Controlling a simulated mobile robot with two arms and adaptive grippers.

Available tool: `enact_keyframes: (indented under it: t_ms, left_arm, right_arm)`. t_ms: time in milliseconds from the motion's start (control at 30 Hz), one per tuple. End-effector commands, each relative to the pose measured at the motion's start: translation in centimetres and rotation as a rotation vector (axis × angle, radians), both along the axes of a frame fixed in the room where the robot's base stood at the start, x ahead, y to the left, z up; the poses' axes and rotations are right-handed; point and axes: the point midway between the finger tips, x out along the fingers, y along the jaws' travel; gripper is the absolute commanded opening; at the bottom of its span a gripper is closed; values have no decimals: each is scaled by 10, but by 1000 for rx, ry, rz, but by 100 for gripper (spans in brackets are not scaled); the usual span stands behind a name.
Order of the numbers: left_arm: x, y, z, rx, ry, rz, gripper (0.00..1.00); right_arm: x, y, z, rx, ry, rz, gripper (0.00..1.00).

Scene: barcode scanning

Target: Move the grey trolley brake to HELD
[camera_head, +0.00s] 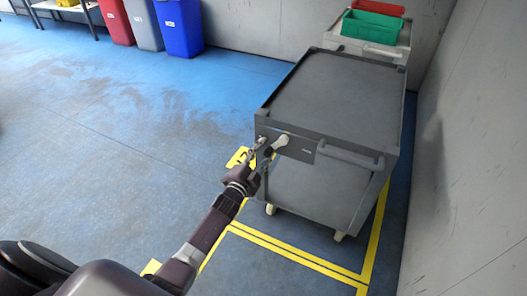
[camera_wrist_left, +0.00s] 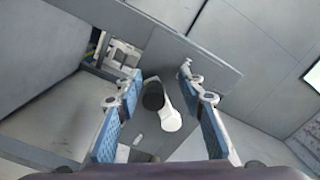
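The grey trolley (camera_head: 338,92) stands at the centre right of the head view. Its brake lever (camera_head: 279,144), pale with a rounded end, sits on the dark front panel below the top's near left corner. Small marking on that panel is too small to read. My left gripper (camera_head: 263,149) is at the lever's left side. In the left wrist view the gripper (camera_wrist_left: 160,85) is open, with blue-padded fingers apart. The lever (camera_wrist_left: 171,119), with a white end and a dark round part, shows between the fingers, with gaps on both sides. My right gripper is in neither view.
A push handle (camera_head: 350,156) juts from the trolley's front, right of the lever. Yellow floor lines (camera_head: 300,254) surround the trolley. A second trolley with green (camera_head: 371,27) and red bins stands behind. A wall (camera_head: 475,150) is at right.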

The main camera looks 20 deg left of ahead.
Motion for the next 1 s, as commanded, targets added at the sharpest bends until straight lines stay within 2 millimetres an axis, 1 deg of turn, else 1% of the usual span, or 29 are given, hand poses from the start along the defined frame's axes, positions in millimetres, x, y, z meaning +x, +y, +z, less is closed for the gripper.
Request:
enact_keyframes:
  t_ms: [133, 267, 600, 700, 833, 1000]
  left_arm:
    - [-5, -1, -1, -1, 0, -1, 36]
    - [-20, 0, -2, -1, 3, -1, 36]
    - [-86, 3, -2, 0, 3, 1, 36]
    - [-101, 4, -1, 0, 1, 2, 36]
    - [-114, 5, -1, 0, 2, 3, 36]
    - [-121, 5, 0, 0, 0, 2, 36]
  right_arm:
    - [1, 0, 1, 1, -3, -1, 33]
    - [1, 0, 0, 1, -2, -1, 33]
    - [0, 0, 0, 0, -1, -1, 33]
    - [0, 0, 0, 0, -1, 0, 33]
    - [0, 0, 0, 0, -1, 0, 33]
    - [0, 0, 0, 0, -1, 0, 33]
